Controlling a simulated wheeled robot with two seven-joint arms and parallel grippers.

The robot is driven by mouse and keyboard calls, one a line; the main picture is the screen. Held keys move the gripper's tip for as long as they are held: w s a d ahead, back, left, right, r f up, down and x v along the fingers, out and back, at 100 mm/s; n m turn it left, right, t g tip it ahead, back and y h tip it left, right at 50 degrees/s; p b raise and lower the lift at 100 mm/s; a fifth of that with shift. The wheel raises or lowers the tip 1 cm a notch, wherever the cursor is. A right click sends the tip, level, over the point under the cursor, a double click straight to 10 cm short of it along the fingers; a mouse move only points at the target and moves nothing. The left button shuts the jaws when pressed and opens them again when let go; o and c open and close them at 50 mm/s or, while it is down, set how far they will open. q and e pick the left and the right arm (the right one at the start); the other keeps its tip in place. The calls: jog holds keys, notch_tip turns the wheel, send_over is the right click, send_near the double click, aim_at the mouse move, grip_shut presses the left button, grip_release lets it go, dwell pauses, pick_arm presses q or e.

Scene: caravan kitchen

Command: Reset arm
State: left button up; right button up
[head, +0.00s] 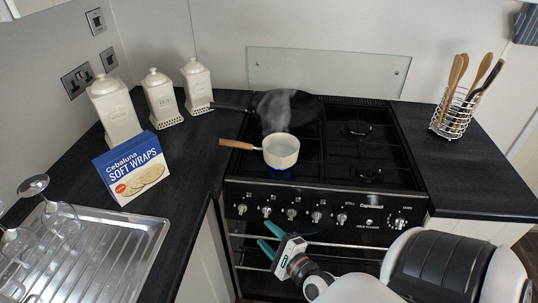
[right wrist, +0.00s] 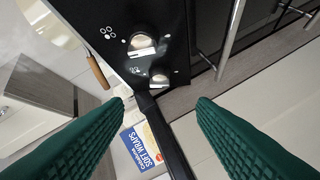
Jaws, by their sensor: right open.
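My right gripper (head: 268,250) is in front of the cooker, below its knob panel, in the head view. Its two green fingers are apart with nothing between them. They also show open in the right wrist view (right wrist: 160,108). My right arm comes in from the lower right. My left gripper is in neither view.
A cream saucepan (head: 281,152) with a wooden handle steams on the hob's front left burner, above the gripper. A dark frying pan (head: 300,106) is behind it. The soft wraps box (head: 131,170) and canisters (head: 163,98) stand on the left worktop. A utensil rack (head: 452,115) stands right. Oven handles (head: 330,243) are close to the gripper.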

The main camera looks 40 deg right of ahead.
dwell(0.4)
jog(key=s+a+f+n+g, duration=0.1)
jog(key=s+f+n+g, duration=0.2)
jog(key=f, duration=0.5)
jog(key=s+a+f+n+g+y, duration=0.1)
jog(key=s+f+n+g, duration=0.15)
jog(key=f+n, duration=0.4)
jog(key=s+a+f+n+g, duration=0.1)
jog(key=s+a+f+n, duration=0.15)
jog(key=f, duration=0.65)
jog(key=s+a+f+n+g, duration=0.2)
jog(key=s+f+n+g, duration=0.2)
jog(key=s+f+n, duration=0.3)
jog(key=s+a+f+n+g, duration=0.2)
jog(key=s+f+n+g, duration=0.3)
jog(key=s, duration=1.1)
notch_tip(320, 180, down, 4)
jog(key=n, duration=0.3)
jog(key=shift+s, duration=0.35)
